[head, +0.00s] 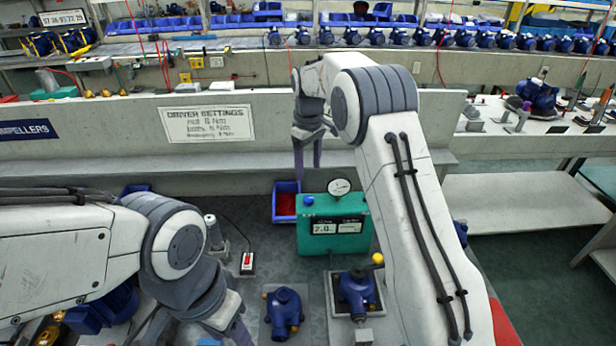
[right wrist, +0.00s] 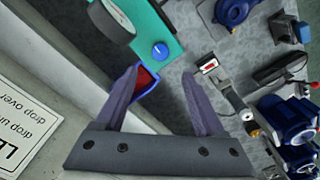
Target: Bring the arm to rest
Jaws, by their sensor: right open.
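My right gripper (head: 307,168) hangs fingers down in front of the low grey wall, above the back of the bench. In the right wrist view its two fingers (right wrist: 160,72) are apart with nothing between them. My right arm reaches up and forward across the right of the head view. My left gripper (head: 238,332) is low at the bottom edge, partly cut off and hidden by its own arm; its jaw opening is unclear.
A blue bin (head: 287,187) with a red inside and a green gauge box (head: 310,238) stand at the bench back. Blue pumps (head: 284,310) (head: 356,290) stand in front. A red-switched device (head: 247,262) is left of them. A sign (head: 208,124) hangs on the wall.

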